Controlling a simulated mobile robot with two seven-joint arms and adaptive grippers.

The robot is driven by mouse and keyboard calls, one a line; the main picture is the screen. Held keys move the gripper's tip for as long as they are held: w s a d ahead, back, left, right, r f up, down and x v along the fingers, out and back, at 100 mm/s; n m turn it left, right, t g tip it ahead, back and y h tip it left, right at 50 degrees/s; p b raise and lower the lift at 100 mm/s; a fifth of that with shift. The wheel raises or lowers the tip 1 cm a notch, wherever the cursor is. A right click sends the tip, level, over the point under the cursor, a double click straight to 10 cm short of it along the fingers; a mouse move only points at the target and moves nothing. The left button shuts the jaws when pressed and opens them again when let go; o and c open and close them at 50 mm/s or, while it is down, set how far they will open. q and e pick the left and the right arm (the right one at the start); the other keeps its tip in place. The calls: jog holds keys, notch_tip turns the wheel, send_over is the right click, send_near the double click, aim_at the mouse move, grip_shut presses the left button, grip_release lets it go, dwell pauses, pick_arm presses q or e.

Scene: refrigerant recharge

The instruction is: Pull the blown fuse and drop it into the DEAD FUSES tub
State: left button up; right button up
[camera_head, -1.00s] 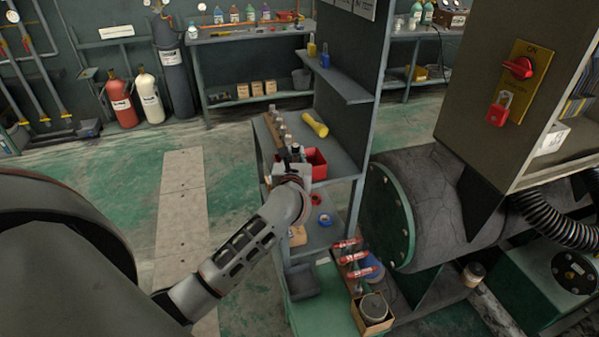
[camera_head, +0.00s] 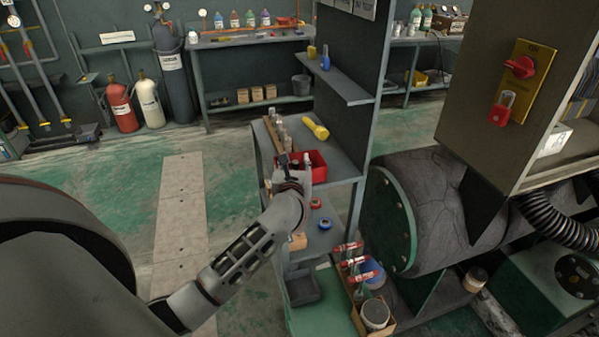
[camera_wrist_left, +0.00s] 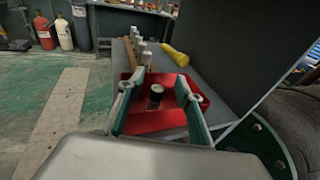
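The red tub (camera_head: 318,160) sits on the grey shelf of the stand; its label cannot be read. In the left wrist view the tub (camera_wrist_left: 150,122) lies right below my left gripper (camera_wrist_left: 158,88). The two fingers are wide apart. A small dark, cylindrical fuse (camera_wrist_left: 156,95) shows between them, touching neither, within the tub's outline; I cannot tell whether it rests on the tub's floor. In the head view my left gripper (camera_head: 295,160) is at the tub's near left side. My right gripper is not in view.
A wooden rack (camera_wrist_left: 130,62) with several grey-capped cylinders stands behind the tub, beside a yellow flashlight (camera_head: 315,128). A blue tape roll (camera_head: 325,223) lies on the shelf below. The disconnect box has a red switch (camera_head: 520,67) and red padlock (camera_head: 501,109).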

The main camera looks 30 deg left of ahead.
pick_arm(q)
jog(key=v, duration=1.2)
jog(key=shift+f, duration=0.1)
jog(key=s+d+r+m+t+h, duration=0.2)
jog(key=s+d+r+m+t, duration=0.25)
jog(key=m, duration=0.95)
jog(key=s+d+f+m+h, duration=0.3)
jog(key=d+f+m+h, duration=0.6)
jog(key=m, duration=0.7)
jog(key=s+f+m+g, duration=0.2)
jog(key=s+f+m, duration=0.2)
jog(key=f, duration=0.3)
jog(key=s+d+f+m+g, duration=0.1)
jog(key=s+f+m+g, duration=0.2)
jog(key=s+f+m, duration=0.2)
jog(key=s+d+f+m+g, duration=0.1)
jog(key=s+f+m, duration=0.4)
jog(key=f, duration=0.5)
jog(key=shift+d+f+m+g, duration=0.15)
jog(key=shift+f+m+g, duration=0.2)
jog(key=shift+m+g, duration=0.7)
